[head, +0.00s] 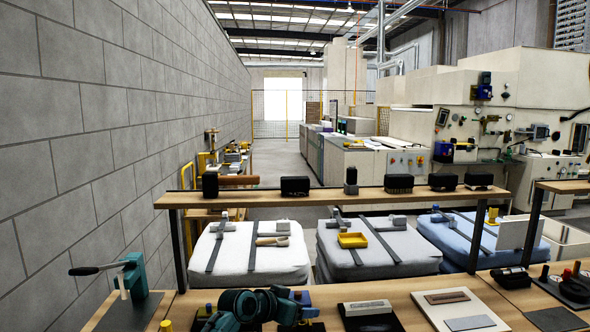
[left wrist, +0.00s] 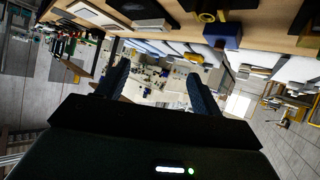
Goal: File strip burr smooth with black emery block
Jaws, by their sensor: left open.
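My left gripper (head: 290,305) is low at the front edge of the bench, its teal and dark arm coming in from below. In the left wrist view the left gripper (left wrist: 157,80) has its two dark fingers wide apart with nothing between them. A second grey strip (head: 470,322) lies nearer on the same board. Several black blocks, among them one block (head: 295,186), stand on the raised shelf; I cannot tell which is the emery block. No burr can be made out. My right gripper is not seen.
The wooden shelf (head: 330,196) runs above the back of the bench (head: 405,300). A teal lever press (head: 132,272) stands on the left. A black-and-white box (head: 367,308) sits right of my gripper. Behind are wrapped pallets (head: 250,268), one with a yellow tray (head: 352,240).

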